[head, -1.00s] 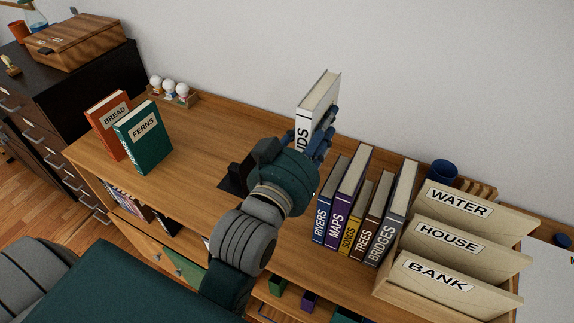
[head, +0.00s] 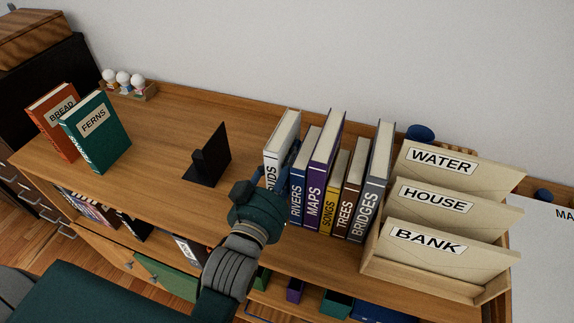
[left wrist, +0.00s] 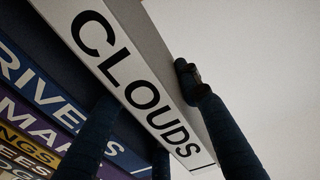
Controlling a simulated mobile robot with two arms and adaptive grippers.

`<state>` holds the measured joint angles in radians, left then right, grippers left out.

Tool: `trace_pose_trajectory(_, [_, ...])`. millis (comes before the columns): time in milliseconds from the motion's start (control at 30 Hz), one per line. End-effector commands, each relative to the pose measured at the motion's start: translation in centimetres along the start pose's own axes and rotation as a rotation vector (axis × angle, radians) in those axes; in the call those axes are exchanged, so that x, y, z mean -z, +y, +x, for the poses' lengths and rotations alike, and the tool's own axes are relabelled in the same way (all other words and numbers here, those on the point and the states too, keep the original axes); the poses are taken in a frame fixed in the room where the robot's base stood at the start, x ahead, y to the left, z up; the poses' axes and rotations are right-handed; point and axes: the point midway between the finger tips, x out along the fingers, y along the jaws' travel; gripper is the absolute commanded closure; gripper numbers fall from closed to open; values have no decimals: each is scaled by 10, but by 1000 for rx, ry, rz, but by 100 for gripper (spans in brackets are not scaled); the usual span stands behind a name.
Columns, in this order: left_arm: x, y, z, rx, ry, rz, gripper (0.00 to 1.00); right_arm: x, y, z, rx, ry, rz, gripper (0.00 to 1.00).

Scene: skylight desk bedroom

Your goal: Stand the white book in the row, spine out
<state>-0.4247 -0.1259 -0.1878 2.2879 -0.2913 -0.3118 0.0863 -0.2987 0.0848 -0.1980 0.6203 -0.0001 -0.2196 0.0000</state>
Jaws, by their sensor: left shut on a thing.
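The white book (head: 281,137) stands upright at the left end of the row, beside the blue RIVERS book (head: 303,172). Its spine faces outward and reads CLOUDS in the left wrist view (left wrist: 135,80). My left gripper (head: 277,175) is shut on the white book near its lower part, with fingers on both sides of it in the left wrist view. The gripper hides the book's bottom, so I cannot tell whether it touches the shelf top. The row continues right with MAPS (head: 324,165), SONGS (head: 333,195), TREES (head: 351,192) and BRIDGES (head: 376,180). My right gripper is not in view.
A black bookend (head: 210,155) stands left of the row, with a gap between. The orange BREAD book (head: 52,120) and green FERNS book (head: 97,133) stand at the left. A wooden letter holder (head: 435,280) with labelled envelopes stands at the right, a blue cup (head: 420,133) behind it.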

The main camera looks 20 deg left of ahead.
Motion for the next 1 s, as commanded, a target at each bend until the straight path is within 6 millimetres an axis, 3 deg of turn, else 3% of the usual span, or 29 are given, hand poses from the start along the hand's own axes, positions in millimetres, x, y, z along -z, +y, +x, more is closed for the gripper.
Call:
trace_pose_trajectory(133, [-20, 0, 0, 0, 1, -1, 100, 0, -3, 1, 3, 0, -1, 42])
trace_pose_trajectory(567, [-27, 0, 0, 0, 4, -1, 100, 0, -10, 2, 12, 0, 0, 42])
trace_pose_trajectory(600, [-29, 0, 0, 0, 0, -1, 62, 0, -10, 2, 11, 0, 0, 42])
trace_pose_trajectory(667, [-29, 0, 0, 0, -1, -1, 50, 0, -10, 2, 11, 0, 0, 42])
trace_pose_trajectory(1000, [-27, 0, 0, 0, -1, -1, 47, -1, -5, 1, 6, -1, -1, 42])
